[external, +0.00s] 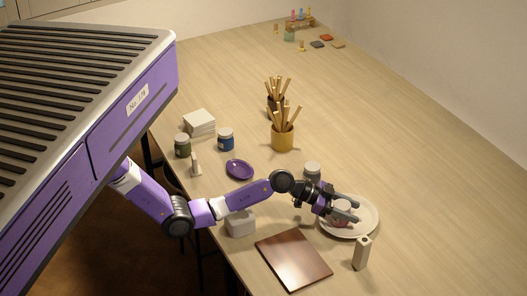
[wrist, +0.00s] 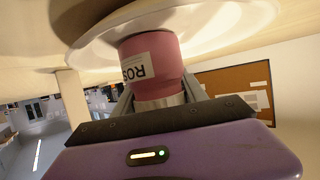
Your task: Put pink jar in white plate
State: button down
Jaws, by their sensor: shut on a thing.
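The pink jar (wrist: 152,68) has a white label reading "ROS", upside down in the wrist view. In the external view the pink jar (external: 341,219) shows partly behind the fingers. My gripper (external: 346,207) is shut on it. The white plate (external: 373,218) lies on the table, with the gripper and jar over it. In the wrist view the wide white plate (wrist: 91,38) fills the top, beyond the jar's end. The jar overlaps the plate in both views; I cannot tell whether it touches the plate.
A lidded jar (external: 312,171) is just behind my gripper. A white block (external: 241,223) lies under my arm. A brush cup (external: 282,138) is farther back. The table's right side is clear.

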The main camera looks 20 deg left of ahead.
jog(key=c, duration=0.6)
grip_release()
jog(key=shift+f, duration=0.1)
jog(key=shift+r, duration=0.25)
jog(key=shift+a, duration=0.3)
jog(key=b+v, duration=0.1)
jog(key=v, duration=1)
jog(key=shift+s+a+r, duration=0.1)
jog(key=shift+a, duration=0.1)
